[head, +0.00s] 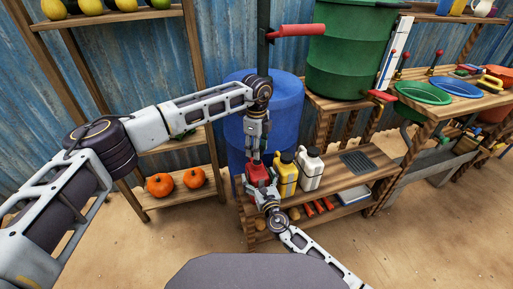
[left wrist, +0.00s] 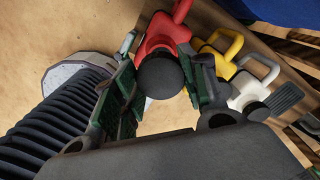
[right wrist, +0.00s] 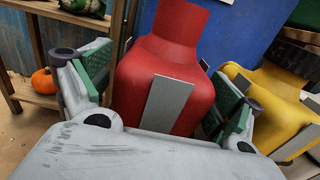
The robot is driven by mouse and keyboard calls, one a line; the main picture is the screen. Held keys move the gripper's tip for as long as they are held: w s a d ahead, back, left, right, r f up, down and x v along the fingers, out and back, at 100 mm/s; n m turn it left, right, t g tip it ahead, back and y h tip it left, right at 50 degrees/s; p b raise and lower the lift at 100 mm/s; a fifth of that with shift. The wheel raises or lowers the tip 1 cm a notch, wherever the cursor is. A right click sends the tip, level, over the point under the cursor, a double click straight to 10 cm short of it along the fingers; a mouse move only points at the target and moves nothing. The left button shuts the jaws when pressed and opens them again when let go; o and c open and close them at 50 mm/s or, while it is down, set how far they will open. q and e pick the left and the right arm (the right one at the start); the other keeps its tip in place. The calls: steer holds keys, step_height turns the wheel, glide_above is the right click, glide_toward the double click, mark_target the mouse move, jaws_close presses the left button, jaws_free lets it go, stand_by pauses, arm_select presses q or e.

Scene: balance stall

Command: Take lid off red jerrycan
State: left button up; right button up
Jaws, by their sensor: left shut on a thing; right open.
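The red jerrycan (head: 260,177) stands at the left end of the wooden bench, partly hidden by my grippers. My right gripper (head: 267,190) is open, with one finger on each side of the red body.
A yellow jerrycan (head: 285,175) and a white jerrycan (head: 309,169) stand close to the right of the red one. A blue barrel (head: 285,105) is behind. A dark grate (head: 357,161) lies farther right on the bench. Orange pumpkins (head: 160,184) sit on the left shelf.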

steer(key=shift+s, duration=0.1)
steer(key=v, duration=1.1)
steer(key=shift+s, duration=0.35)
steer(key=shift+d, duration=0.15)
stand_by(0.5)
